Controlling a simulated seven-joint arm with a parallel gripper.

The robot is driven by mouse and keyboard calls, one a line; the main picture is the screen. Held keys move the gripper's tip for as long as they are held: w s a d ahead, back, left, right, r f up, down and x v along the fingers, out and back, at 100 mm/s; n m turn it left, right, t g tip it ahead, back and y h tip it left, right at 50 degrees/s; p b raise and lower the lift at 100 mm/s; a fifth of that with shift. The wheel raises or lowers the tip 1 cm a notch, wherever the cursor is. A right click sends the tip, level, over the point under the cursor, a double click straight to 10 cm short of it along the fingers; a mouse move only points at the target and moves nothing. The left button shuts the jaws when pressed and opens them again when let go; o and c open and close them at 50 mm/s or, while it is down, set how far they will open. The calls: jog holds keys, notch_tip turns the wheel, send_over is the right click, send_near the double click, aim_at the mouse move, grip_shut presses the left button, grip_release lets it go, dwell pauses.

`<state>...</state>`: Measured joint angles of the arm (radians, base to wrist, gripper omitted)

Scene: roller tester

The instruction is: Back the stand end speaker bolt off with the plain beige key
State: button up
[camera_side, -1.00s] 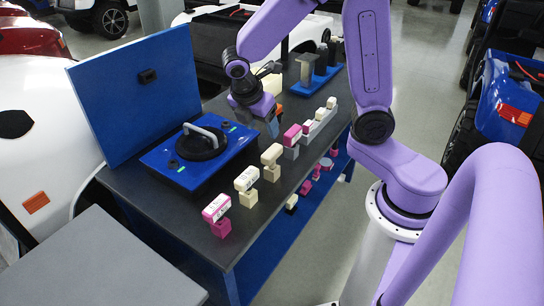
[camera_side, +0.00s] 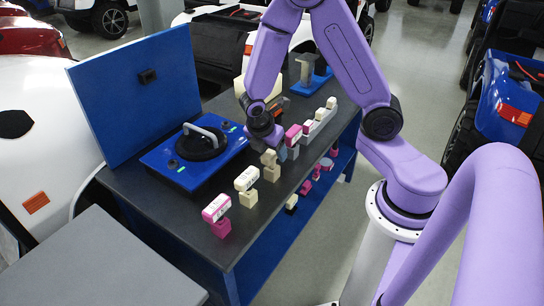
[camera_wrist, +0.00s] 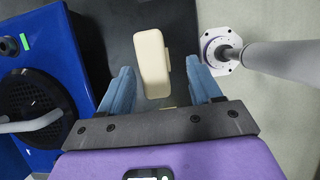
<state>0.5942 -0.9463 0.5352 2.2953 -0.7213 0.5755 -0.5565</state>
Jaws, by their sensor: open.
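The plain beige key (camera_side: 270,157) stands on a beige block (camera_side: 271,173) in the row along the table's front edge. My gripper (camera_side: 279,151) is just above and behind it. In the wrist view the beige key (camera_wrist: 152,62) lies ahead of and between the blue fingers of my open gripper (camera_wrist: 165,88), untouched by them. The black round speaker (camera_side: 201,142) with a grey handle sits in a blue panel (camera_side: 163,157). The panel has green marks at two corners. In the wrist view a dark bolt-like knob (camera_wrist: 9,46) shows beside a green mark.
A labelled beige key (camera_side: 246,178) and a labelled pink key (camera_side: 216,207) stand nearer in the row. A pink key (camera_side: 292,133) and white pieces stand farther along. A blue upright board (camera_side: 135,95) is behind the panel. A grey fixture on a blue base (camera_side: 307,68) is at the back.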

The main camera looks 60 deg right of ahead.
aim_at(271, 151)
jog(key=x, duration=0.3)
jog(key=shift+w+d+f, duration=0.2)
jog(key=shift+w+d, duration=0.05)
jog(key=shift+w, duration=0.1)
jog(key=shift+x, duration=0.75)
grip_shut()
